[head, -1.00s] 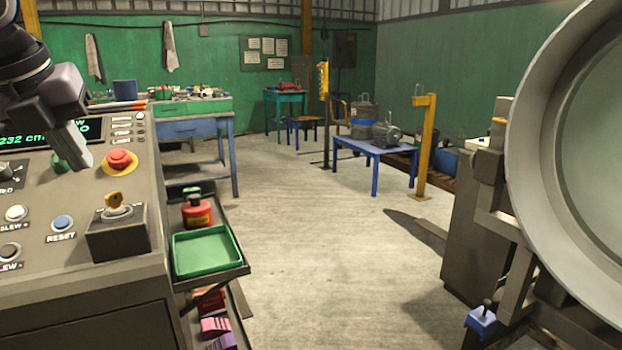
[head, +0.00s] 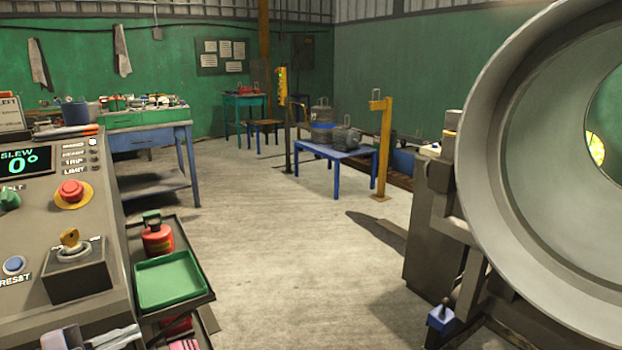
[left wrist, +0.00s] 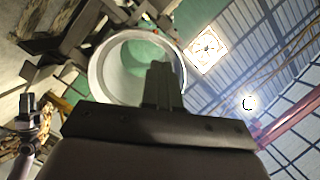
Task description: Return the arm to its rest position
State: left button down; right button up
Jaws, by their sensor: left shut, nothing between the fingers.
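My left gripper (head: 112,337) shows only in part at the bottom left edge of the head view, low in front of the control console (head: 35,225). In the left wrist view its fingers (left wrist: 161,70) are shut together with nothing between them. They point toward a large round grey ring (left wrist: 97,75), which is behind them in that view. The rest of the left arm is out of the head view. My right gripper is not clearly seen in either view.
The console carries a red stop button (head: 73,193) and a key switch (head: 72,242). Beside it, a shelf holds a green tray (head: 170,282) and a red can (head: 157,236). A large grey ring (head: 490,170) stands at right. The floor (head: 290,260) between is clear.

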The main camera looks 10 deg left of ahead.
pick_arm(q)
jog(key=s+d+f+n+g+y+p, duration=0.1)
jog(key=s+d+f+n+y+p, duration=0.1)
jog(key=s+d+f+n, duration=0.5)
jog(key=s+d+f+n+g+y+p, duration=0.2)
jog(key=s+d+f+n+y, duration=0.3)
jog(key=s+d+f+n, duration=0.3)
notch_tip(320, 180, down, 4)
jog(key=shift+d+n, duration=0.45)
jog(key=shift+n, duration=0.05)
jog(key=shift+a, duration=0.1)
